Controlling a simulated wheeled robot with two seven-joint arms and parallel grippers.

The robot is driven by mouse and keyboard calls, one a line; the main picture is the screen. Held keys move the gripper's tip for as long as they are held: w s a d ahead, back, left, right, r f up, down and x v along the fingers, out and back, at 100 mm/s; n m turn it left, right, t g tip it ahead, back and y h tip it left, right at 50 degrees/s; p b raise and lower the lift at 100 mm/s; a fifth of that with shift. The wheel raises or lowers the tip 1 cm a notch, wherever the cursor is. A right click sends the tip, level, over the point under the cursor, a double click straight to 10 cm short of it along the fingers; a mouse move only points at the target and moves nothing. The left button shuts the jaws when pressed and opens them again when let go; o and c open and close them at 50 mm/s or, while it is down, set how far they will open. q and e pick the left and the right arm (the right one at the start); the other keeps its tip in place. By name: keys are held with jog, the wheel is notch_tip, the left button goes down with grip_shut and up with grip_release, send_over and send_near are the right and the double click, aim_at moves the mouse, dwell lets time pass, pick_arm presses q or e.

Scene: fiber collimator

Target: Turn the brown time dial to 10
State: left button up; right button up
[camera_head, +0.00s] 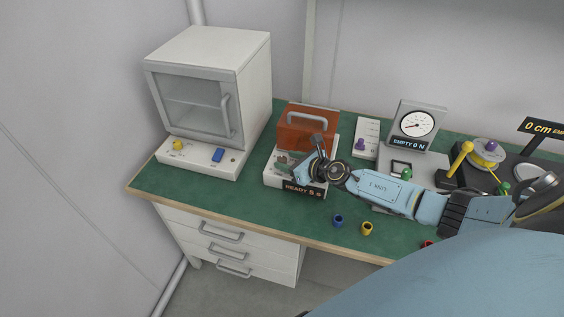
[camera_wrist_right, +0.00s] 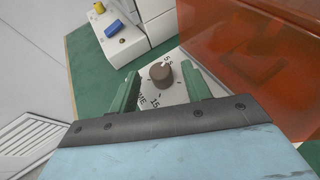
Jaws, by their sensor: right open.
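The brown time dial (camera_wrist_right: 161,74) sits on a white panel in the right wrist view. The printed marks near it include a 5 above and 15 below; its pointer appears to face up toward the 5. My right gripper (camera_wrist_right: 160,88) is open, with one green finger on each side of the dial; I cannot tell whether they touch it. In the head view my right gripper (camera_head: 292,165) is over the white device (camera_head: 272,182), whose display (camera_head: 303,190) reads "READY 5 s". The gripper and arm hide the dial there. My left gripper is not in view.
An orange box (camera_head: 305,126) with a grey handle stands on the back of the device. A white oven-like cabinet (camera_head: 250,75) is to the left. A gauge (camera_head: 417,124) stands to the right. Small blue (camera_head: 338,221) and yellow (camera_head: 366,229) pieces lie near the front edge.

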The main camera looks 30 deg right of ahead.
aim_at(282, 159)
jog(key=shift+b+x, duration=0.5)
jog(key=shift+x, duration=1.05)
jog(key=c, duration=1)
